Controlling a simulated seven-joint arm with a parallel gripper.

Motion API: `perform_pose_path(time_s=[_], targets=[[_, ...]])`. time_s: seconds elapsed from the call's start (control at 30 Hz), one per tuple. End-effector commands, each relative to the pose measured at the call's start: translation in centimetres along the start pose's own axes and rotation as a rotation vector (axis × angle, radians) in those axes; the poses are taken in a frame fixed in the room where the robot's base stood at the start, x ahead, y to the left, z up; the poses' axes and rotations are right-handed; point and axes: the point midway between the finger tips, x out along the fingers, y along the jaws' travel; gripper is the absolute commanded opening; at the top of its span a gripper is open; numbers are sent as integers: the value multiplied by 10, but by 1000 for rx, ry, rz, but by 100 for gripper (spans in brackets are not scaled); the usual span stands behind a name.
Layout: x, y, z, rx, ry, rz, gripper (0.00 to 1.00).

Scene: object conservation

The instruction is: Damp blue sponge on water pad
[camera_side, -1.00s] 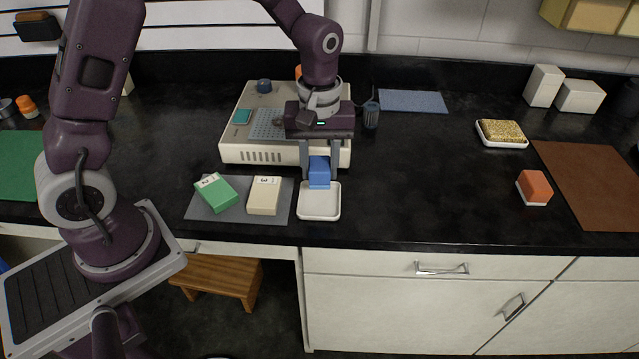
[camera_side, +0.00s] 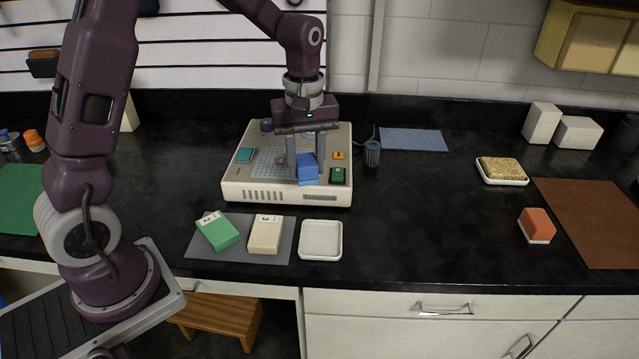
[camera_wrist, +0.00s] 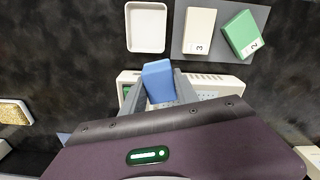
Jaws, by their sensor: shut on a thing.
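The blue sponge (camera_side: 307,170) is held between the fingers of my gripper (camera_side: 307,158), which is shut on it. It looks slightly tilted. It appears over the front right part of the cream device (camera_side: 272,190); I cannot tell whether it touches the device. In the wrist view the sponge (camera_wrist: 158,80) shows between the fingertips, with the device behind it. The empty white tray (camera_side: 320,252) stands in front of the device and also shows in the wrist view (camera_wrist: 146,47). A flat blue-grey pad (camera_side: 413,139) lies at the back right; no label shows whether it is the water pad.
A green block (camera_side: 217,230) and a cream block (camera_side: 265,234) lie on a grey mat (camera_side: 206,250). A dark cylinder (camera_side: 372,153) stands right of the device. The counter's right middle is clear.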

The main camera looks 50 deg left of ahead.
Motion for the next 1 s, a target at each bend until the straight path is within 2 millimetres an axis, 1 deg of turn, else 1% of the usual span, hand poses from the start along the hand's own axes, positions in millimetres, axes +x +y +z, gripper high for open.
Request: perform_pose_path(time_s=[0.03,0.07,0.1,0.17,0.2,0.3,0.4,0.5,0.63,0.9,1.0], targets=[[-3,-8,-23,-66,2,2,3],[-5,-14,-37,-108,2,2,3],[-8,-23,-57,-166,2,2,3],[-12,-39,-85,-254,2,2,3],[-15,-51,-103,-312,2,2,3],[-21,-82,-140,-438,2,2,3],[-26,-106,-164,-523,1,2,3],[-28,-120,-175,-568,1,1,3],[-22,-125,-178,-583,-1,0,3],[13,-124,-178,-580,-1,-1,3],[23,-124,-177,-580,0,-1,3]])
